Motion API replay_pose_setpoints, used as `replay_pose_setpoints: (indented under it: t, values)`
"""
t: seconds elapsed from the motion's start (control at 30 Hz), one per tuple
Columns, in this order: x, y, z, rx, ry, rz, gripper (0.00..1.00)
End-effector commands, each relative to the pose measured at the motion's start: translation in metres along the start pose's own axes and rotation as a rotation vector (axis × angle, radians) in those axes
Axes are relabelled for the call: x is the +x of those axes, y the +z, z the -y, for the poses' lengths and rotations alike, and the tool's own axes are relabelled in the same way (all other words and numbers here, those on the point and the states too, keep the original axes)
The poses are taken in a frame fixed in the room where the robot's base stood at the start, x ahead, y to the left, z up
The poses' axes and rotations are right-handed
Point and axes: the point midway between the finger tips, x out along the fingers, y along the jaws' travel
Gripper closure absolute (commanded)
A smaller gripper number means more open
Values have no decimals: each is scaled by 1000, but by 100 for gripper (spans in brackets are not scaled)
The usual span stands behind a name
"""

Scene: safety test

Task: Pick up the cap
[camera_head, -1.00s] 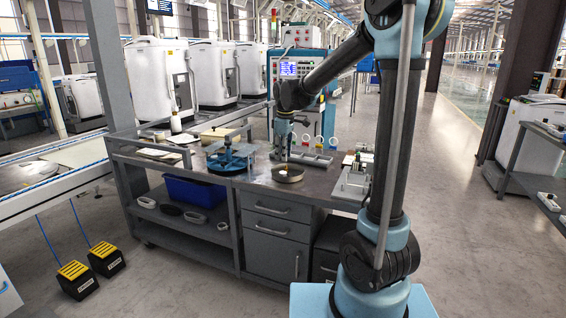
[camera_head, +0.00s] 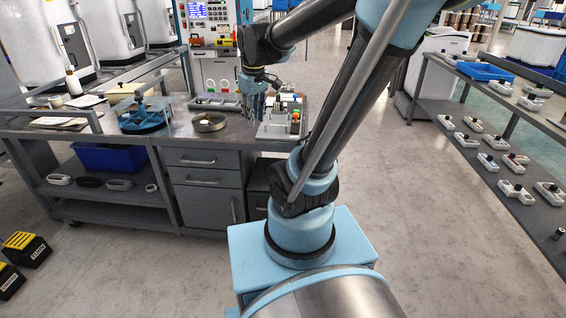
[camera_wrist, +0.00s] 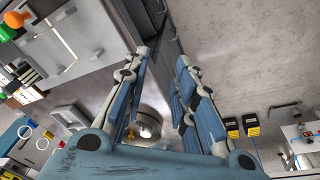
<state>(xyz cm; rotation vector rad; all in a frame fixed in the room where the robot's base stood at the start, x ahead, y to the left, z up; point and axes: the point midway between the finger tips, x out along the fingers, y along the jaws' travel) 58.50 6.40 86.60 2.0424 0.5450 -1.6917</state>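I cannot tell for sure which thing is the cap. A small pale round piece (camera_head: 206,121) lies in a round metal dish (camera_head: 220,127) on the grey workbench (camera_head: 228,140). In the wrist view a whitish round piece (camera_wrist: 146,130) shows in the dish, seen between my fingers near their bases. My gripper (camera_head: 255,116) is above the bench, right of the dish and beside a pale fixture (camera_head: 272,131). In the wrist view my gripper (camera_wrist: 164,60) has its two blue-padded fingers apart, with nothing held between them.
The pale fixture has orange and green knobs (camera_wrist: 12,20) close to my gripper. A blue round stand (camera_head: 142,120) is left of the dish. A grey tray (camera_head: 215,102) lies behind it. A parts shelf (camera_head: 480,120) stands at the right, with clear floor between.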

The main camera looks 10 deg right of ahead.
Motion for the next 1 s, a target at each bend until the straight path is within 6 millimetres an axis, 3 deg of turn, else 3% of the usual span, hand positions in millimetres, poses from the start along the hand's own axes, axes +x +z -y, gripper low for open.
replay_pose_setpoints:
  t: [0.03,0.2,0.5,0.7,0.73,1.0]
  values:
    - [3,19,1,46,3,0,75]
    - [16,72,6,197,12,0,75]
    - [51,150,24,451,26,-4,75]
    - [68,172,38,547,31,-6,75]
    - [70,174,39,555,32,-6,70]
    - [72,177,40,570,33,-7,68]
